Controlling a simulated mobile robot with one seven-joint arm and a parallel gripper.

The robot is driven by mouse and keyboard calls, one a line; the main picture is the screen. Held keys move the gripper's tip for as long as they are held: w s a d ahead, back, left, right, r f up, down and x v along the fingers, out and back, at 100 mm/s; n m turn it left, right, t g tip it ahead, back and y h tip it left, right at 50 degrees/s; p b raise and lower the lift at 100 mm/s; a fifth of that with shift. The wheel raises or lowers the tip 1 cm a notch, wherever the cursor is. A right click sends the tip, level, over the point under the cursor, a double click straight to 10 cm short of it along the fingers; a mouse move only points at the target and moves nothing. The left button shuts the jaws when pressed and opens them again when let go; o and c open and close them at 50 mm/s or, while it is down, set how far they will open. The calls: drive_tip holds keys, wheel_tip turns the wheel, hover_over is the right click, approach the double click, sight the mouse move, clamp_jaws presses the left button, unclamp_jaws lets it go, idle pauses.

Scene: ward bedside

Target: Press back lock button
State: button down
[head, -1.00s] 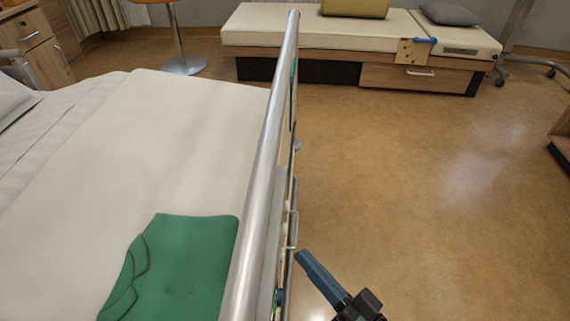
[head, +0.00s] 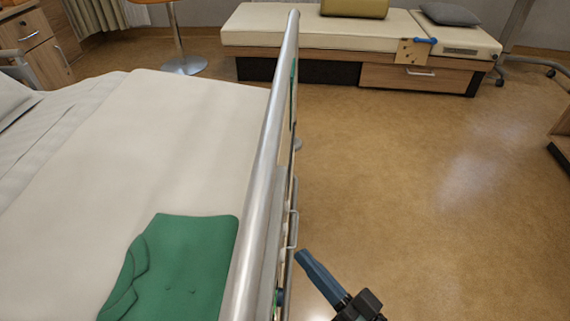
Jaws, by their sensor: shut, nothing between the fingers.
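The bed's side rail (head: 270,150) runs away from me through the middle of the head view, with a silver top tube. Green and blue bits (head: 280,297) show low on its outer side, near the bottom edge; I cannot tell whether one is the back lock button. My gripper (head: 303,257) is to the right of the rail, low in the view. Its blue fingers are shut and empty, pointing up and left towards the rail's outer side. The tip appears close to a thin metal handle (head: 293,230) on the rail; I cannot tell whether they touch.
The bed (head: 160,130) with a folded green cloth (head: 185,265) lies left of the rail. A cushioned bench (head: 330,30) with a wooden drawer stands at the back. A round table foot (head: 183,66) is at the upper left. The floor (head: 430,180) right of the rail is clear.

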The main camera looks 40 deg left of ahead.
drive_tip(key=shift+s+a, duration=0.1)
drive_tip(key=shift+s+a, duration=0.15)
drive_tip(key=shift+a, duration=0.1)
drive_tip(key=shift+s+a, duration=0.25)
drive_tip(key=shift+a, duration=0.1)
idle(0.7)
idle(0.4)
drive_tip(key=shift+w+d, duration=0.5)
drive_tip(key=shift+d, duration=0.25)
drive_tip(key=w+d+b, duration=0.1)
drive_tip(key=d, duration=0.1)
drive_tip(key=w+d+b, duration=0.1)
drive_tip(key=d, duration=0.1)
drive_tip(key=shift+w+b, duration=0.4)
